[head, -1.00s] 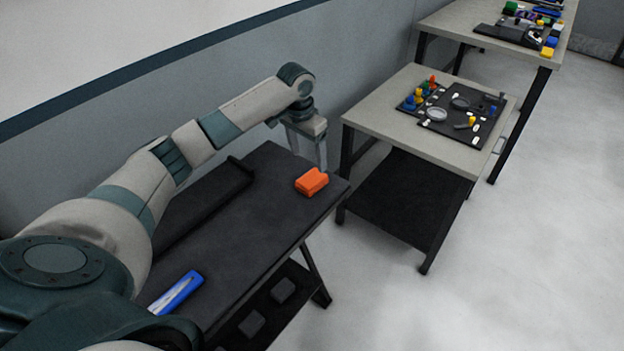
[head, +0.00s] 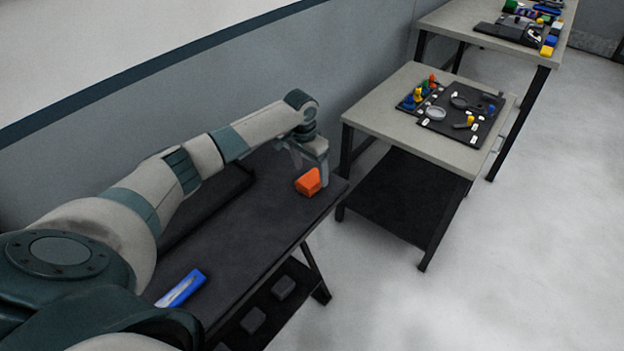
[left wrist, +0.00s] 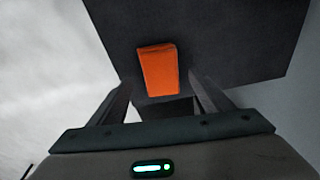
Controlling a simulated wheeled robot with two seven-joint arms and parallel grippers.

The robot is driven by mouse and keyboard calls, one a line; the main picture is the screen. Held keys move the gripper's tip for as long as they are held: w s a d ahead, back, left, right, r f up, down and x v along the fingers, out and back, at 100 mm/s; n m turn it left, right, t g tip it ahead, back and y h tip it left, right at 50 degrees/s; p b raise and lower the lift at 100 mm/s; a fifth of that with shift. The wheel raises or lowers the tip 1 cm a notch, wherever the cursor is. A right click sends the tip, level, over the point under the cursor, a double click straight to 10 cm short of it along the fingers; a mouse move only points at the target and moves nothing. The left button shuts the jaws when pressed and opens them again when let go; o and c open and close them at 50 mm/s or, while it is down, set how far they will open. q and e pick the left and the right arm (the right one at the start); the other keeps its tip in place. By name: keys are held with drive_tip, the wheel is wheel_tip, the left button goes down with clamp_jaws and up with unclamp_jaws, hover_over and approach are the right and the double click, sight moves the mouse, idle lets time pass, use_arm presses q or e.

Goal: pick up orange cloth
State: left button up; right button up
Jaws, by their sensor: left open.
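The orange cloth (head: 308,182) is a small folded block on the dark table (head: 240,225), near its far right end. It also shows in the left wrist view (left wrist: 158,70), ahead of and between the two fingers. My left gripper (head: 312,178) points down at the cloth, with one finger on its right side in the head view. In the left wrist view the fingers of my left gripper (left wrist: 160,85) are apart, with nothing held between them. Whether a finger touches the cloth I cannot tell. My right gripper is not in view.
A blue and white item (head: 181,288) lies near the table's front end. A long black bar (head: 205,205) lies along the wall side. A grey table (head: 390,115) with dark trays and small parts stands beyond, then another table (head: 470,25). Open floor lies to the right.

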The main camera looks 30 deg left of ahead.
sight(312, 181)
use_arm(q)
drive_tip(key=shift+w+f, duration=0.15)
drive_tip(key=shift+f, duration=1.05)
drive_tip(key=c, duration=1.1)
